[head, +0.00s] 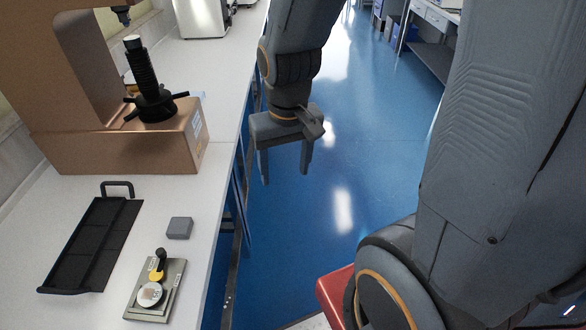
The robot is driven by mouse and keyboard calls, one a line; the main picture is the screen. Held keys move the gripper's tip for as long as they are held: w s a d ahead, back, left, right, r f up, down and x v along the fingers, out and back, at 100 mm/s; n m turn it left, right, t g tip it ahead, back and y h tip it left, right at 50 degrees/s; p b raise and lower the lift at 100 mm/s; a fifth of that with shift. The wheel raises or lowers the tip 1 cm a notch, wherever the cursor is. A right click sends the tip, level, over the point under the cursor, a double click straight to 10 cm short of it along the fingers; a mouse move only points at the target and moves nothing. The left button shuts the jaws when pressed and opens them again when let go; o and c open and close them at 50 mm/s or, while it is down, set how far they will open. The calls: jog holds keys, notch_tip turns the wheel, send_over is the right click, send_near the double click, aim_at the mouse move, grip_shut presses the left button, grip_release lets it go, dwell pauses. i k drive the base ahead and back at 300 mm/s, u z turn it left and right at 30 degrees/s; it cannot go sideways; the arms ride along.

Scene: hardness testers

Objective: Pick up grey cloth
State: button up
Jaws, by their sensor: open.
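A small grey square piece (180,228), which looks like the grey cloth folded into a block, lies flat on the white bench top (195,265).
A black handled tray (92,245) lies left of the grey piece. A metal plate with a knobbed dial piece (155,288) lies just below it. A large copper-coloured hardness tester (130,140) stands behind. The blue floor (375,130) is open to the right.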

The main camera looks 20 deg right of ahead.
aim_at(178, 228)
jog(key=z, duration=0.85)
jog(key=k, duration=1.05)
jog(key=u, duration=1.2)
jog(key=i, duration=0.5)
